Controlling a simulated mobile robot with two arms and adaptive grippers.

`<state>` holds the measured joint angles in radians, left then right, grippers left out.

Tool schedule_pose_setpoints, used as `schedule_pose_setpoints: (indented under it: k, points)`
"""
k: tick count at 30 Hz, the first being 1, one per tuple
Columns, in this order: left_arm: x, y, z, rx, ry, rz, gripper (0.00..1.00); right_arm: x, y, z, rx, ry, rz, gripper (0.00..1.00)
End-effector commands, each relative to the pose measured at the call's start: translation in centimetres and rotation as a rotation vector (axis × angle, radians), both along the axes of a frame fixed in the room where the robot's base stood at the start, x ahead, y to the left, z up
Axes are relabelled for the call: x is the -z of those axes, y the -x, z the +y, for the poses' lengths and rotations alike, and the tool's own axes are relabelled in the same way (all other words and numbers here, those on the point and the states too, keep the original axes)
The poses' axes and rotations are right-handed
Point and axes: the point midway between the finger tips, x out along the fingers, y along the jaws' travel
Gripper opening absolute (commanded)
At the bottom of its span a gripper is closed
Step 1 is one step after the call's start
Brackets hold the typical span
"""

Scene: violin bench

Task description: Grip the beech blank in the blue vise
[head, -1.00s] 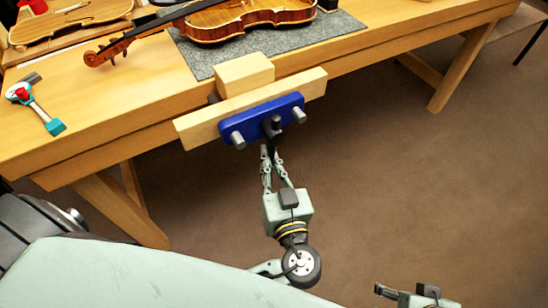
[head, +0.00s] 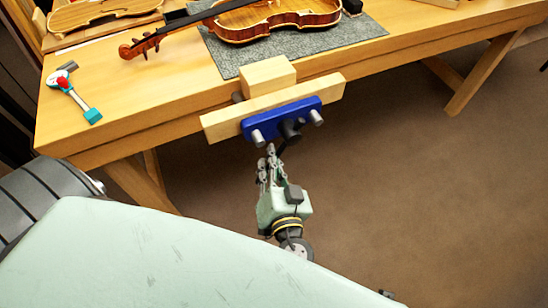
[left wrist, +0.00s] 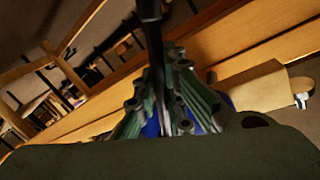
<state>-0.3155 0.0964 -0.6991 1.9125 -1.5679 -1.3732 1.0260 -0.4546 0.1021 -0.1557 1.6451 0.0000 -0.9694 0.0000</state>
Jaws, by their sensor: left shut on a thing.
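The beech blank (head: 267,75), a pale block, sits behind the wooden jaw of the blue vise (head: 285,119) at the bench's front edge. It stands above the jaw; its lower part is hidden, and I cannot tell how tightly it is held. The vise's dark handle (head: 281,148) hangs below the screw, and is the dark rod in the left wrist view (left wrist: 152,45). My left gripper (head: 269,155) is shut on this handle, below the vise. Only a small dark part of my right gripper (head: 387,293) shows at the bottom edge.
A violin (head: 268,20) lies on a grey mat (head: 228,60) behind the vise. A teal-and-red tool (head: 76,92) lies on the bench at left. A violin plate (head: 100,14) is at the back left. Bare floor lies in front of the bench.

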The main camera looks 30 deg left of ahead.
Motion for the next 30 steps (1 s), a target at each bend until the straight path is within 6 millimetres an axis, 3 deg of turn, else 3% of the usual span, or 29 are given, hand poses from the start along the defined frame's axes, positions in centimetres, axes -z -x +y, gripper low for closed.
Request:
schedule_pose_setpoints:
  k: [9, 10, 16, 26, 30]
  points:
    - [0.0, 0.1, -0.2, 0.004, 0.002, 0.002, 0.00, 0.1, 0.0, 0.0, 0.000, 0.000, 0.000, 0.72]
    - [0.0, 0.0, -0.2, 0.004, 0.002, 0.002, 0.12, 0.1, 0.0, 0.0, 0.000, 0.000, 0.000, 0.72]
    - [0.0, 0.0, -0.2, 0.003, 0.002, 0.002, 0.29, 0.1, 0.0, 0.0, 0.000, 0.000, 0.000, 0.72]
    - [0.0, 0.2, -0.2, 0.001, 0.000, 0.002, 0.29, 0.0, 0.0, 0.0, 0.000, -0.001, 0.000, 0.72]
    - [-0.1, 1.3, -1.1, 0.001, 0.002, 0.004, 0.29, 0.1, 0.0, 0.0, 0.000, -0.001, 0.000, 0.72]
